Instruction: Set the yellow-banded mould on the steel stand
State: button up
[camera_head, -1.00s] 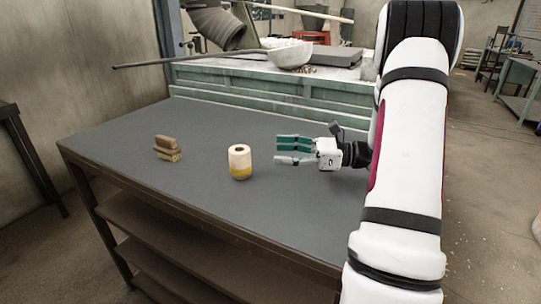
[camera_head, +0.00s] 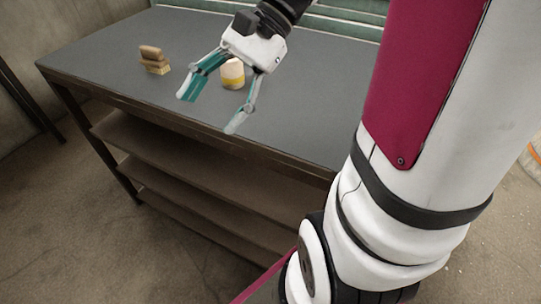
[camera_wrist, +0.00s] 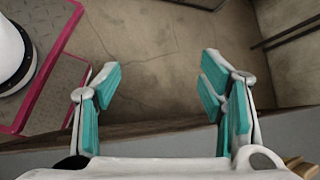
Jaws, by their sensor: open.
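The yellow-banded mould (camera_head: 232,74) is a cream cylinder with a yellow band, standing upright on the grey tabletop. My gripper (camera_head: 207,113) is open, its fingers spread and pointing toward the table's front edge. Its body covers the top of the mould in the head view, and I see no contact between them. In the wrist view the open gripper (camera_wrist: 158,75) has nothing between its teal-padded fingers. The mould is not visible there. I cannot make out a steel stand in either current view.
Open shelves (camera_head: 190,160) lie under the top. A light object with an orange-yellow band (camera_head: 535,152) is cut off at the right edge. Bare floor (camera_wrist: 160,35) lies in front of the bench.

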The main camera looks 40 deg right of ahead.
jog(key=s+f+n+t+h, duration=0.1)
jog(key=s+n+h, duration=0.8)
jog(key=s+n, duration=0.4)
jog(key=shift+s+f+t+h, duration=0.3)
jog(key=shift+s+h, duration=0.05)
jog(key=shift+h, duration=0.05)
jog(key=shift+s+a, duration=0.1)
